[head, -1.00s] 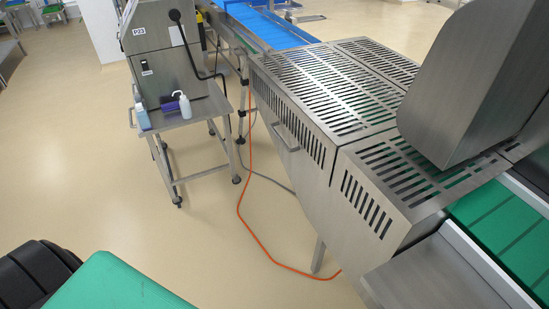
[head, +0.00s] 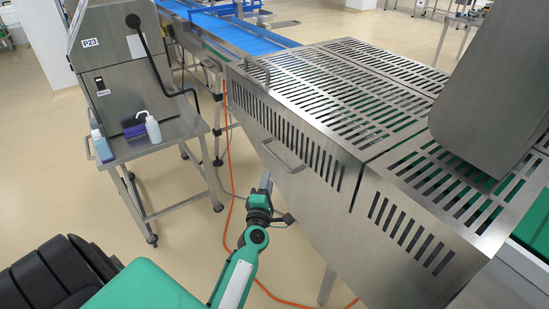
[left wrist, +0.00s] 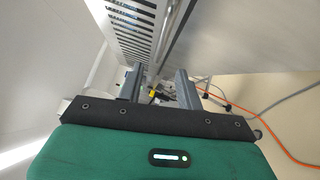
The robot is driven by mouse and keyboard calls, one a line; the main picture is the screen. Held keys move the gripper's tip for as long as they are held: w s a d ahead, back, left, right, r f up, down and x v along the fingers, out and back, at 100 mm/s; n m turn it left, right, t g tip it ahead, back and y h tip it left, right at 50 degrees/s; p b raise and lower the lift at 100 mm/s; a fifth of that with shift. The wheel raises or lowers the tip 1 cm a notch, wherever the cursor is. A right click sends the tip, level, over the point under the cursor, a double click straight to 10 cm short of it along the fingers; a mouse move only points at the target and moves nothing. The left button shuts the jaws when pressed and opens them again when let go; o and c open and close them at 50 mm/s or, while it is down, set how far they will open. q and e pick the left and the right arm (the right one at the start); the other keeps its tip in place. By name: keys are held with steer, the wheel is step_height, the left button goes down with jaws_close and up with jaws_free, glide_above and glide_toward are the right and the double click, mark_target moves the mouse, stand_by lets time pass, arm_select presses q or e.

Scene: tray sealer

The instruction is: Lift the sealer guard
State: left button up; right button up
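The sealer guard (head: 335,85) is a slotted stainless steel cover at the right of the head view. It looks lowered. My right gripper is out of view.
A steel stand (head: 160,140) with bottles and a grey P23 unit (head: 115,75) is at the left. An orange cable (head: 227,190) runs along the floor below the guard. A large metal housing (head: 490,95) rises at the right. Floor between stand and sealer is open.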

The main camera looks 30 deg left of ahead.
mark_target(274, 154)
arm_select(q)
steer(key=x, duration=1.2)
steer(key=shift+s+a+p, duration=0.1)
steer(key=shift+p, duration=0.25)
steer(key=shift+c, duration=0.3)
jaws_close()
